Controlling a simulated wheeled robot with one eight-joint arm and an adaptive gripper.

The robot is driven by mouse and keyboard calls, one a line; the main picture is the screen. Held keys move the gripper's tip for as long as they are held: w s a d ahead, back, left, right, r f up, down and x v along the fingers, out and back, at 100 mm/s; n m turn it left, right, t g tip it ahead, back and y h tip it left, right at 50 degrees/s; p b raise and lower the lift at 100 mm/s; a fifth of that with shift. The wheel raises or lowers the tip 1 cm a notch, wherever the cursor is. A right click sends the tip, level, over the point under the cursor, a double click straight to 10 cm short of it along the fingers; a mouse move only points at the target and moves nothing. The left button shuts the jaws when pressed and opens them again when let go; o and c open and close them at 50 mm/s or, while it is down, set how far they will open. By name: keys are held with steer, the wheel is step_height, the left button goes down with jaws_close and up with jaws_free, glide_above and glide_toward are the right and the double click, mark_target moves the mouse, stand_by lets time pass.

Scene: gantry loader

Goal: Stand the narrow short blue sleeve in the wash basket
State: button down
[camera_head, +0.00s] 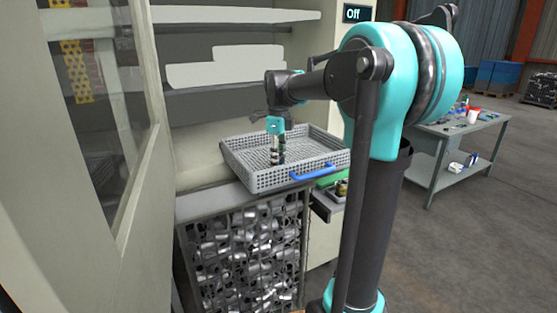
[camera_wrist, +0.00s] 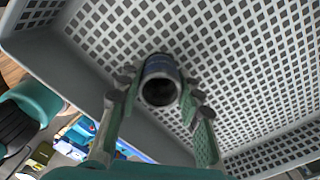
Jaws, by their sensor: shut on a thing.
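The wash basket (camera_head: 270,180) is a grey perforated tray with a blue handle, on a ledge in front of the open machine; its mesh floor and walls (camera_wrist: 45,62) fill much of the wrist view. My gripper (camera_head: 278,156) points down inside the basket's outline. In the wrist view, my gripper (camera_wrist: 160,92) is shut on a short, narrow, dark blue sleeve (camera_wrist: 159,66), with fingers on both sides. I look into the sleeve's open, dark end. Whether its far end touches the mesh floor is hidden.
Below the basket is a wire cage of metal parts (camera_head: 245,255). An open cabinet door (camera_head: 100,150) stands on the left. A green item (camera_head: 328,181) lies by the basket's right corner. A workbench (camera_head: 455,135) stands at right. The basket floor around the sleeve looks clear.

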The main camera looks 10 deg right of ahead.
steer(key=shift+f, duration=0.1)
steer(key=c, duration=1)
jaws_free()
step_height(320, 180, up, 12)
steer(key=shift+r, duration=0.1)
